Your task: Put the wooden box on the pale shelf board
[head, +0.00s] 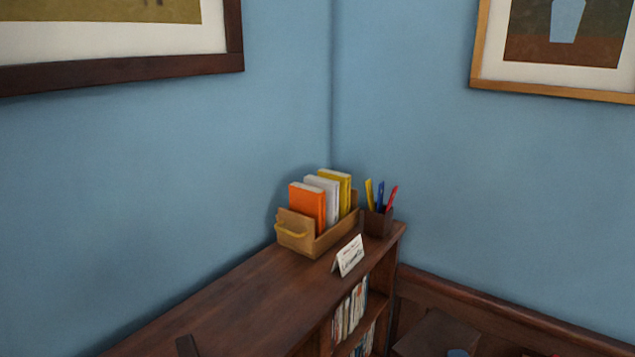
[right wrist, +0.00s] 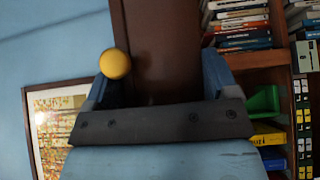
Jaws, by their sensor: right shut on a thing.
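My right gripper (right wrist: 157,82) shows in the right wrist view with its two blue fingers on either side of a dark brown wooden thing (right wrist: 160,45). It is shut on this thing, whose far end runs out of the picture; I cannot tell whether it is the task's wooden box. A round yellow knob or ball (right wrist: 115,63) shows by the left finger. In the head view a light wooden box (head: 296,240) with a yellow handle holds upright books on the dark bookcase top (head: 240,305). I cannot make out a pale shelf board. My left gripper is not in view.
A pen cup (head: 378,222) and a small white card (head: 349,256) stand by the light box. The bookcase top in front is mostly clear. Blue walls meet behind it. The right wrist view shows shelves of books (right wrist: 240,25) and a framed picture (right wrist: 55,120).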

